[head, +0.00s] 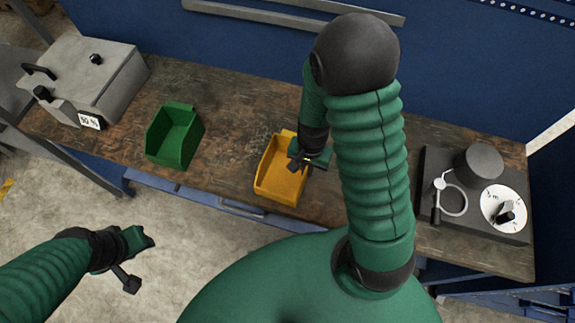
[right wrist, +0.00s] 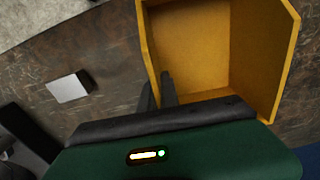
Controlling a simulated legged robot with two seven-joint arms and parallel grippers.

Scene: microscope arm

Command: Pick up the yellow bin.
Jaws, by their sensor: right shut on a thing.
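The yellow bin (head: 279,180) sits at the front middle of the workbench in the head view, with its open top facing up and nothing seen inside. My right gripper (head: 297,163) is at the bin's upper right part, shut on its wall. In the right wrist view the yellow bin (right wrist: 205,50) fills the upper right, and the right gripper's dark fingers (right wrist: 158,92) close on its left wall, one on each side. I cannot tell whether the bin is lifted. My left gripper (head: 140,262) hangs over the floor at lower left, away from the bin; its fingers look spread apart and empty.
A green bin (head: 174,138) stands left of the yellow one on the workbench (head: 225,105). A grey box device (head: 85,78) is at the far left. A black instrument with a dial (head: 475,190) is at the right. A small pale block (right wrist: 68,87) shows in the wrist view.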

